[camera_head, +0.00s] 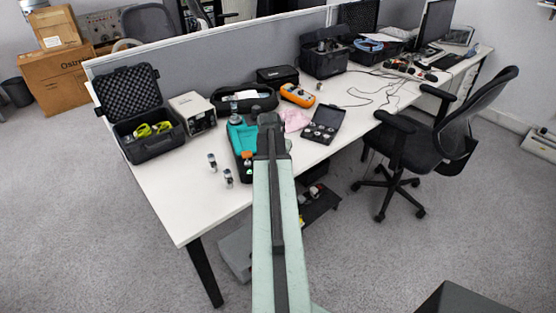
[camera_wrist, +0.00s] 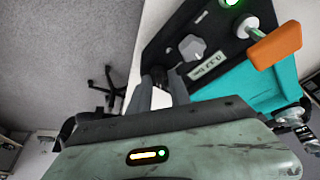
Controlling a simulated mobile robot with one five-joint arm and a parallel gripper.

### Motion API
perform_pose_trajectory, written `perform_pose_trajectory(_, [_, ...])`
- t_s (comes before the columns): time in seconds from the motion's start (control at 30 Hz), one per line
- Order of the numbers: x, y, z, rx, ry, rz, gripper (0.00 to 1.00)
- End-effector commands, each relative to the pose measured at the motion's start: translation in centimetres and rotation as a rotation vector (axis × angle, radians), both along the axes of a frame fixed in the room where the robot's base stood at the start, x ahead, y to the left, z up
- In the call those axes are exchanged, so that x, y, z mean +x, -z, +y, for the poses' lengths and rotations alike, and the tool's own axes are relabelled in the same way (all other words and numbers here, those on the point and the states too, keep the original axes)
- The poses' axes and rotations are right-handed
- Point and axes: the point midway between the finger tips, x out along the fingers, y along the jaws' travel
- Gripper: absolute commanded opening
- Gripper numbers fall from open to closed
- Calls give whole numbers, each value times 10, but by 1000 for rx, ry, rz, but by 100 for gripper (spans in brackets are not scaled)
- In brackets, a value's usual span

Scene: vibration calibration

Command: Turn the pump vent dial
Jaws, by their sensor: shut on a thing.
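The teal pump (camera_head: 237,133) stands on the white desk, partly hidden behind my arm in the head view. In the wrist view its teal body (camera_wrist: 240,88) has a black panel with a grey pointer dial (camera_wrist: 192,47), a pressure label, a green light and an orange lever (camera_wrist: 275,45). My gripper (camera_wrist: 166,78) is at the panel's lower left edge. Its fingers stand on either side of a small dark knob (camera_wrist: 158,76), which looks like the vent dial, and are shut on it. The grey dial is apart from the fingers. The knob's marking is hidden.
Two small cylinders (camera_head: 220,170) stand left of the pump. An open black case (camera_head: 323,125) lies to the right, beside a pink cloth (camera_head: 295,120). An orange meter (camera_head: 297,95) is behind. The desk's front left (camera_head: 180,205) is clear. An office chair (camera_head: 420,135) stands right.

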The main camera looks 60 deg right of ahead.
Motion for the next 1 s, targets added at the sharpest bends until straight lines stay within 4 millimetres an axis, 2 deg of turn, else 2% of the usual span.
perform_pose_trajectory(0.03, [5,-1,0,-2,19,-10,0])
perform_pose_trajectory(0.33, [5,0,0,-1,128,-10,0])
perform_pose_trajectory(0.87, [5,0,0,1,151,-9,0])
perform_pose_trajectory(0.9, [5,0,0,1,151,-9,29])
perform_pose_trajectory(0.97, [4,0,0,1,151,-9,44])
perform_pose_trajectory(1.0, [4,0,0,1,152,-8,44])
